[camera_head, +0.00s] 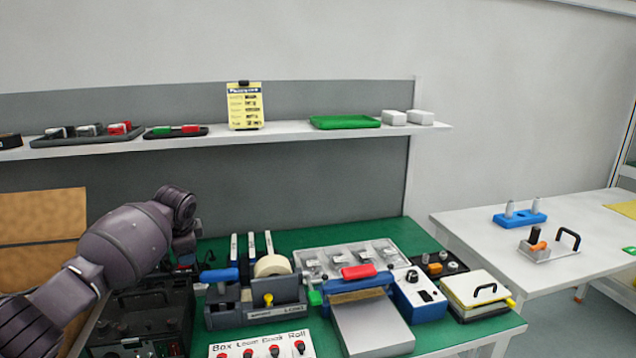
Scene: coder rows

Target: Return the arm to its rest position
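My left arm (125,243) comes in from the lower left and bends at a dark wrist joint (175,203). Below that joint, my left gripper (186,262) points down near the left back edge of the green bench mat (215,247). It is small, dark and partly hidden by the arm, so its fingers cannot be made out. It appears to be above the black equipment box and left of the grey tape-dispenser unit (255,303). Nothing can be seen held in it. My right arm and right gripper are not in view.
A shelf (290,130) with trays and a yellow notice (245,106) runs above the bench. A black box (150,310) stands below my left arm. A sealer with a grey plate (370,325) and a blue-white box (418,297) crowd the bench. A white table (480,245) stands right.

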